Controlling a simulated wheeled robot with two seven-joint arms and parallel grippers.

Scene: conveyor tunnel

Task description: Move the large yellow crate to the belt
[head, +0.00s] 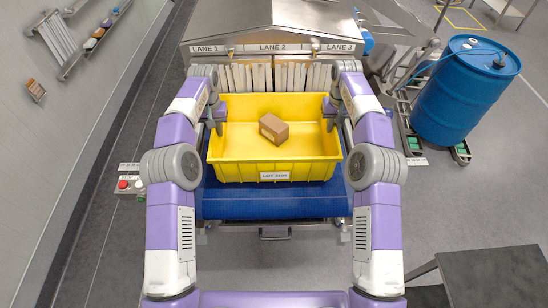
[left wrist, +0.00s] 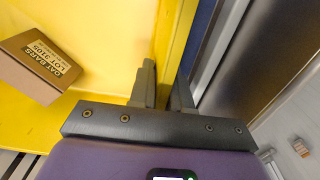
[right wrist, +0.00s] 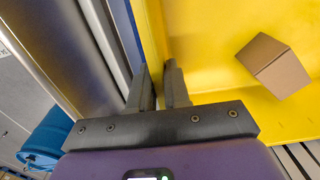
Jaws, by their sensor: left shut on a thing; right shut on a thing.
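The large yellow crate (head: 233,172) is over the blue belt (head: 270,207) in the head view, in front of the tunnel's strip curtain. It looks level; whether it touches the belt I cannot tell. A brown carton (head: 273,129) lies inside it. My left gripper (head: 218,122) is shut on the crate's left wall; the left wrist view shows its fingers (left wrist: 162,88) on either side of the yellow rim. My right gripper (head: 330,112) is shut on the right wall, with its fingers (right wrist: 160,88) astride the rim in the right wrist view.
The metal tunnel (head: 270,22) with lane labels stands behind the crate. A blue drum (head: 462,95) is at the right. A control box with a red button (head: 130,185) is at the left. A dark table (head: 495,275) is at the lower right.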

